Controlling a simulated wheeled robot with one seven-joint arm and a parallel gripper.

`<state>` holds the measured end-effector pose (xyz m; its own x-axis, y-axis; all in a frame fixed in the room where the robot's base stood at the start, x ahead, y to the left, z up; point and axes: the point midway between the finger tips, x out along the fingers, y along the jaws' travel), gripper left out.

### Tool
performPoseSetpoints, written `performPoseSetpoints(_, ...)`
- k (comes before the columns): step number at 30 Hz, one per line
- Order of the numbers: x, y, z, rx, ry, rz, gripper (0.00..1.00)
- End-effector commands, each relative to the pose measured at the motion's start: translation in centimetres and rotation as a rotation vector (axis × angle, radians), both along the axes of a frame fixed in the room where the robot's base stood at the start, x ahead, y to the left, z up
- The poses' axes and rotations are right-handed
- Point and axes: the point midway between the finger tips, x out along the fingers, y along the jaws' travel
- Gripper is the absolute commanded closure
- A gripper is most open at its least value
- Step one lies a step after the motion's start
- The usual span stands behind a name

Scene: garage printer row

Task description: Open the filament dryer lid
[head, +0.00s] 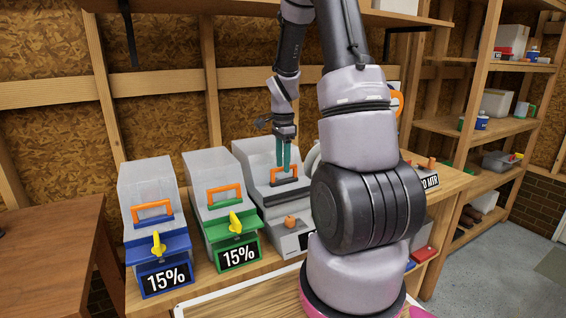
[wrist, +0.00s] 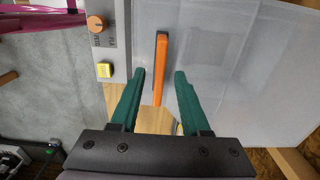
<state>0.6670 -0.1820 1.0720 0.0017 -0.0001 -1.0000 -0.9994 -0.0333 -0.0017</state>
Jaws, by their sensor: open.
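The filament dryer (head: 291,238) is a grey box with an orange knob on its front, third from the left on the bench. Its translucent lid (head: 258,152) looks closed and has an orange handle (head: 284,184). My gripper (head: 284,168) points down at the handle with its green fingers. In the wrist view the lid (wrist: 235,80) fills the right side and the handle (wrist: 160,68) appears edge-on. My gripper (wrist: 160,78) is open, one finger on each side of the handle, with gaps visible on both sides. The knob (wrist: 97,23) and a yellow button (wrist: 104,70) also show there.
A blue-trimmed box (head: 160,243) and a green-trimmed box (head: 228,227), each with an orange handle, yellow latch and 15% sign, stand left of the dryer. My arm hides much of the bench to the right. Wooden shelves (head: 510,66) stand at the right.

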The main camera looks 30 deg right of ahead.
Motion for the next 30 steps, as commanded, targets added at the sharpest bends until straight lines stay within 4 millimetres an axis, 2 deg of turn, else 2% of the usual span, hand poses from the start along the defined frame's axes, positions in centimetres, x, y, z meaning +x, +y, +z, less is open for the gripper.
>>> performPoseSetpoints(5,-0.01,0.0,0.0,0.0,0.0,0.0,0.54)
performPoseSetpoints(9,-0.01,0.0,0.01,0.0,0.0,0.001,1.0)
performPoseSetpoints(30,0.03,0.0,0.04,0.0,-0.001,0.001,1.0)
